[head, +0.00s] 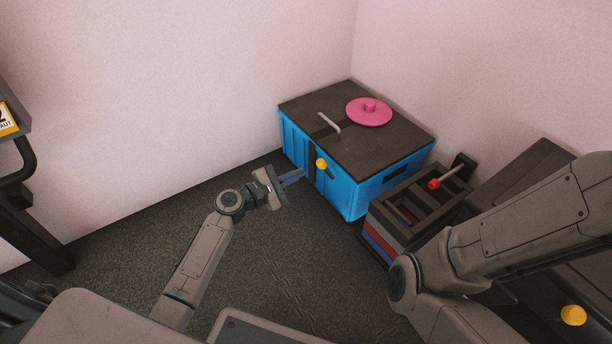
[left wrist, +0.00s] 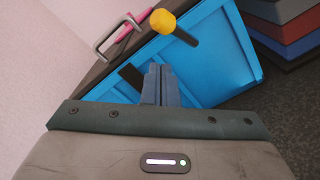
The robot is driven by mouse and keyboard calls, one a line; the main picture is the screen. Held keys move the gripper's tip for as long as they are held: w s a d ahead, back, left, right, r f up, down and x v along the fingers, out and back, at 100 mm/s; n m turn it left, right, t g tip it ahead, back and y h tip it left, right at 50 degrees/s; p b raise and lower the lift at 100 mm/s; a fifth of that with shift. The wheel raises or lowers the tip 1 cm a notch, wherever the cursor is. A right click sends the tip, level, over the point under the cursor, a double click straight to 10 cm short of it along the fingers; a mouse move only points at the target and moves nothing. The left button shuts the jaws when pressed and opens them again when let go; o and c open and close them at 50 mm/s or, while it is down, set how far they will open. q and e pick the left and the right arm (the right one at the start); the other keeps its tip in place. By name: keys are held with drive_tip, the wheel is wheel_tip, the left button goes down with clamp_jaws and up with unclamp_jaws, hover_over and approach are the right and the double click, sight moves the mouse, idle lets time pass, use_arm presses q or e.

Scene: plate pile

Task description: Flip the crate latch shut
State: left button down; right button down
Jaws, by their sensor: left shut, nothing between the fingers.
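The blue crate (head: 352,194) stands in the corner under a dark lid (head: 372,145). The latch (head: 321,164) is a dark lever with a yellow knob on the crate's front side. In the left wrist view the latch knob (left wrist: 163,21) sticks out towards the camera on its dark stem, above the fingertips. My left gripper (head: 298,174) is shut and empty. Its tips are close to the crate's front, left of and below the knob; I cannot tell whether they touch it. The left wrist view shows the shut fingers (left wrist: 160,82) before the blue wall. My right gripper is out of view.
A pink disc (head: 369,111) and a metal handle (head: 329,123) are on the lid. Right of the crate stands a stack of dark, red and blue trays (head: 383,234) with a red-knobbed lever (head: 434,184). A dark stand (head: 24,190) is at left. The floor (head: 130,228) between is clear.

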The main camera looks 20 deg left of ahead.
sight(326, 170)
use_arm(q)
drive_tip(key=d+r, duration=0.2)
drive_tip(key=shift+w+d+b, duration=0.3)
drive_tip(key=shift+w+d, duration=0.05)
drive_tip(key=shift+d, duration=0.05)
drive_tip(key=p, duration=0.1)
drive_tip(key=s+d+p, duration=0.1)
drive_tip(key=p, duration=0.1)
drive_tip(key=shift+r, duration=0.25)
idle(0.4)
drive_tip(key=shift+f, duration=0.1)
